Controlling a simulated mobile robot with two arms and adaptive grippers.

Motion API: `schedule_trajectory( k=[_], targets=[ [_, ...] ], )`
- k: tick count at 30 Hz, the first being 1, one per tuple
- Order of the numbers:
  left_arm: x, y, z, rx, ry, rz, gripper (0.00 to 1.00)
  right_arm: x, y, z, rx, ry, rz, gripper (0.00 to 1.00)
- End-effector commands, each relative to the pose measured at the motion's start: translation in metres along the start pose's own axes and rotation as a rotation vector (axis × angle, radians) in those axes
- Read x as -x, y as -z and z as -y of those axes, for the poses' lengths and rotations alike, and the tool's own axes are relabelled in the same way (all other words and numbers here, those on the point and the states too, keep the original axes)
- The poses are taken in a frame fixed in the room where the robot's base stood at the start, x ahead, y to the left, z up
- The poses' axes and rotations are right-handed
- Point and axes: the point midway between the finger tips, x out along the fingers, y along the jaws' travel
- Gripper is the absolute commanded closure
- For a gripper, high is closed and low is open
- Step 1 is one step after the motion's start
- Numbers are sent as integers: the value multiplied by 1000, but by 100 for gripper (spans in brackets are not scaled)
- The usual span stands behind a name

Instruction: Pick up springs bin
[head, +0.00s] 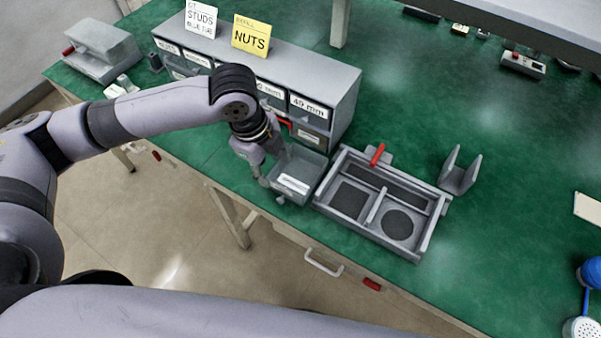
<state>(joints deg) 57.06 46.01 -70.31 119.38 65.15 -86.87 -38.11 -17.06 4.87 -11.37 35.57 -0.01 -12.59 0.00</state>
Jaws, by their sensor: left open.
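A small grey open bin (310,165) with a white label on its front stands on the green table, left of the grey fixture tray. The label is too small to read, so I cannot tell whether it is the springs bin. My left gripper (272,184) is open at the left side of this bin, with its fingers close to the bin's wall. I cannot tell whether they touch it. The arm and gripper hide part of the bin rack (345,88) behind. My right gripper is not in view.
A grey U-shaped bracket (459,180) stands farther right. A yellow NUTS card (250,36) stands on the rack. The table's right middle is clear.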

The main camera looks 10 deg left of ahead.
Motion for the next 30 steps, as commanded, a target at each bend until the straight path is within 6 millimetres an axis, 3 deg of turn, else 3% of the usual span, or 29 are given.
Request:
schedule_trajectory(
  k=[5,16,26,30],
  targets=[
    [-23,-1,-2,-1,-9,3,52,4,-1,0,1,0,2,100],
    [-100,-2,-2,0,-6,2,52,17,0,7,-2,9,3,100],
    [-127,-4,-2,0,-4,2,52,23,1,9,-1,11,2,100],
    [-147,-11,-6,0,-6,3,52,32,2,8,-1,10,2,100]
  ],
)
